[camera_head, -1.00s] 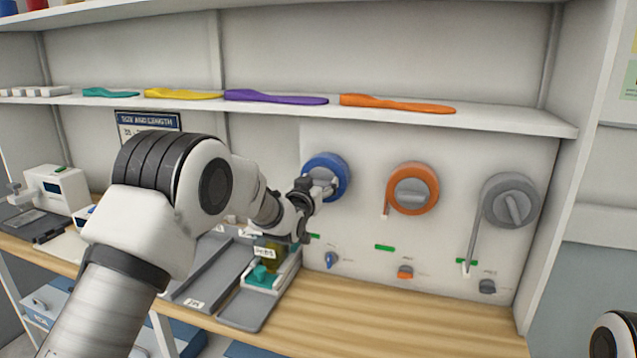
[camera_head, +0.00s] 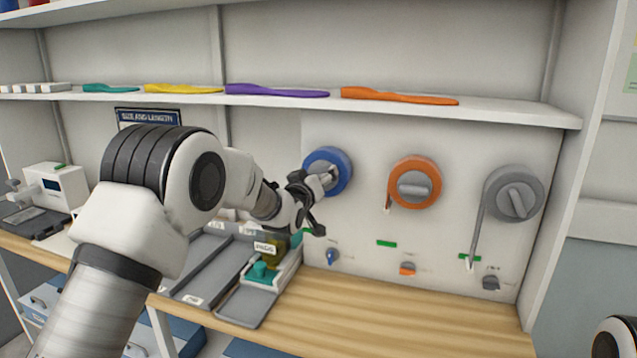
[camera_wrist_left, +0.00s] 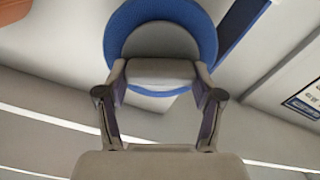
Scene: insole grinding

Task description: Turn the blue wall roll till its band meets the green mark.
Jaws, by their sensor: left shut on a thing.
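The blue wall roll (camera_head: 343,163) is mounted on the white back panel, left of an orange one. It also shows in the left wrist view (camera_wrist_left: 205,40), with a grey hub and handle bar (camera_wrist_left: 160,70). My left gripper (camera_head: 325,180) is at the roll's front, shut on the handle. In the left wrist view my fingers (camera_wrist_left: 160,90) sit at both ends of the bar. The green mark (camera_head: 306,231) below the blue roll is mostly hidden by my gripper. The blue roll's band cannot be made out. My right gripper is not seen.
The orange roll (camera_head: 433,180) and grey roll (camera_head: 525,180) hang to the right, with green marks and small knobs below. A shelf (camera_head: 540,112) with coloured insoles runs above. Grey trays (camera_head: 245,308) lie below my left arm. The wooden bench top (camera_head: 420,320) is clear at right.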

